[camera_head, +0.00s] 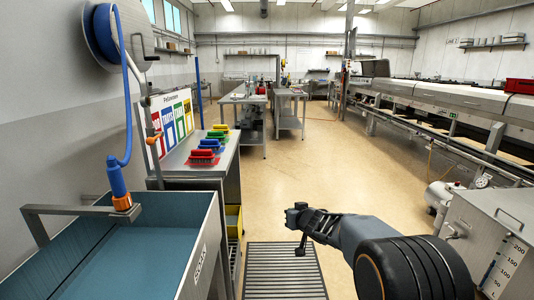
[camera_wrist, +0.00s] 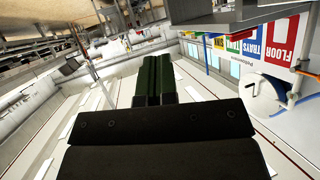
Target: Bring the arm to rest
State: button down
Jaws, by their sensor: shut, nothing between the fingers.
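My arm reaches in from the lower right of the head view, over the floor. My gripper (camera_head: 297,213) is at its far end, above the floor near the drain grate, small and dark in this view. In the wrist view the two dark green fingers of my gripper (camera_wrist: 155,62) lie side by side with no gap that I can see, and nothing is between them. The wrist view is tilted, with the walls and ceiling at odd angles. The gripper touches nothing that I can see.
A blue-lined sink (camera_head: 130,255) stands at the lower left, under a hose reel (camera_head: 105,35). A bench (camera_head: 185,165) with coloured brushes is behind it. A floor grate (camera_head: 284,270) lies below the arm. A grey tank (camera_head: 490,240) stands right. The middle floor (camera_head: 330,165) is clear.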

jog(key=s+d+r+m+g+h+p, duration=0.1)
jog(key=s+d+r+m+h+p, duration=0.2)
jog(key=s+r, duration=0.35)
jog(key=s+d+r+g+h+p, duration=0.2)
jog(key=s+d+r+h+p, duration=0.15)
jog(key=s+d+r, duration=0.35)
jog(key=s+a+g+y+p, duration=0.1)
jog(key=s+g+p, duration=0.2)
jog(key=s, duration=0.7)
jog(key=s+a+r+g+y+p, duration=0.1)
jog(key=s+g+p, duration=0.1)
jog(key=s, duration=0.9)
jog(key=shift+a+n+g+p, duration=0.3)
jog(key=shift+g+p, duration=0.1)
jog(key=shift+p, duration=0.5)
jog(key=shift+s+d, duration=0.1)
